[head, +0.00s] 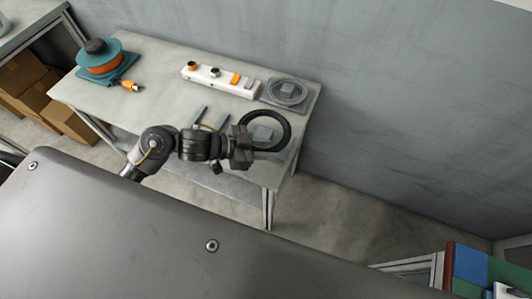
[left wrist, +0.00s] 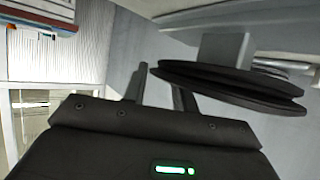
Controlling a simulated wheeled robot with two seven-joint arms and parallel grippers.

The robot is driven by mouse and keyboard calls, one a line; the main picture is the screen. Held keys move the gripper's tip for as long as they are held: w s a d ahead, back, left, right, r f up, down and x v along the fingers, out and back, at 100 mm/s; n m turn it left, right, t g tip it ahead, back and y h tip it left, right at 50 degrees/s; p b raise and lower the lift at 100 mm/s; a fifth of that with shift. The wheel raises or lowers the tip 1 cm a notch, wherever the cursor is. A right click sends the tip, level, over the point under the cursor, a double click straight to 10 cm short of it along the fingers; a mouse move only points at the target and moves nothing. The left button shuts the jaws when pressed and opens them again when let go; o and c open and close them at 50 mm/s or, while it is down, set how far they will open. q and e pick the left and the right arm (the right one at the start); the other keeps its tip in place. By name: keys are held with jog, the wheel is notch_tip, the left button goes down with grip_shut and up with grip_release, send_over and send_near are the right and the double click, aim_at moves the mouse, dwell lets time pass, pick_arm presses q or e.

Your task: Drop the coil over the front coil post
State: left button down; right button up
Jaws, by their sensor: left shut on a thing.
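The coil (head: 287,122) is a black ring. My left gripper (head: 243,149) is shut on its near left edge, out over the right end of the table. In the head view, the grey front coil post (head: 264,133) shows through the ring's opening. In the left wrist view, the coil (left wrist: 230,85) is seen nearly edge-on beside my left fingers (left wrist: 160,88), and the post (left wrist: 222,50) stands between it and the table surface. The coil is apart from the table. The post's end is hidden by the coil, so I cannot tell whether it is inside the ring. My right gripper is out of view.
A grey coil (head: 301,96) lies around another post behind. A white strip (head: 217,81) with orange and dark parts lies along the table's back. A teal and orange reel (head: 102,61) stands far left. A grey wall (head: 420,120) rises behind the table.

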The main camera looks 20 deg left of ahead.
pick_arm(q)
jog(key=shift+w+f, duration=0.2)
jog(key=shift+f, duration=1.5)
jog(key=c, duration=1.4)
grip_release()
jog(key=shift+f, duration=0.1)
jog(key=v, duration=1.1)
jog(key=shift+s+a+r, duration=0.25)
jog(key=shift+a+r, duration=0.05)
jog(key=shift+a, duration=0.1)
